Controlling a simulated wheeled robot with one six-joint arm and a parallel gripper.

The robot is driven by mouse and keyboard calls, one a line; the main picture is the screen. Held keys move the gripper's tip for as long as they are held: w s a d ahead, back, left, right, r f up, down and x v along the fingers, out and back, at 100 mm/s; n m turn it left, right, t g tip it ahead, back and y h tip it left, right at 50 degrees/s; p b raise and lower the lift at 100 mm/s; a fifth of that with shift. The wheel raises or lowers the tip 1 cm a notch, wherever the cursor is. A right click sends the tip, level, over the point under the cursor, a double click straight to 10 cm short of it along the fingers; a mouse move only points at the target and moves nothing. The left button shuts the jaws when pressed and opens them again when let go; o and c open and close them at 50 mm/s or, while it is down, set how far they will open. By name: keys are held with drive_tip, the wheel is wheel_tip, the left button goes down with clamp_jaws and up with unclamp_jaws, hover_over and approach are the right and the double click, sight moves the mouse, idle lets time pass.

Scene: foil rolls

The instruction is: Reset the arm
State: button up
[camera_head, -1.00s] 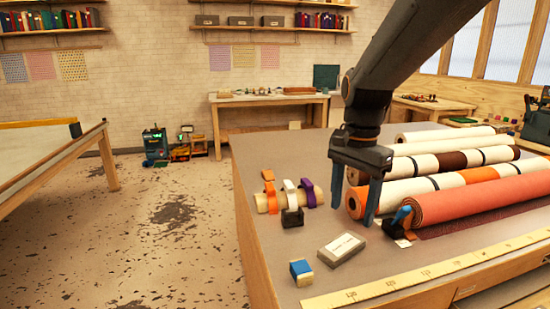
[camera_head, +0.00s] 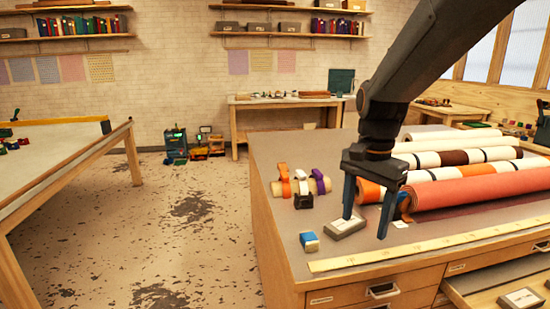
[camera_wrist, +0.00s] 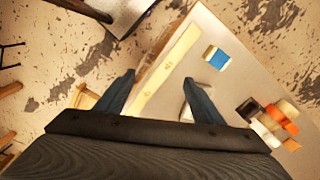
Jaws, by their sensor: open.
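My gripper (camera_head: 367,212) is open and empty, hanging fingers-down over the front part of the cabinet top in the head view. In the wrist view its two blue fingers (camera_wrist: 159,97) are spread wide with nothing between them. Behind one finger in the head view lies a grey box with a white label (camera_head: 346,228). Several rolls lie to the right, among them a salmon roll (camera_head: 470,190) and a white roll with orange and dark bands (camera_head: 445,175). My arm hides part of the rolls.
A blue and cream block (camera_head: 309,242) and a wooden bar with orange, white and purple clips (camera_head: 300,185) sit left of my gripper. A yellow ruler strip (camera_head: 420,248) runs along the front edge. A drawer (camera_head: 480,290) is open at the lower right.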

drive_tip(key=s+f+n+t, duration=0.1)
drive_tip(key=s+f+n, duration=0.9)
drive_tip(key=f, duration=0.3)
drive_tip(key=shift+s, duration=0.75)
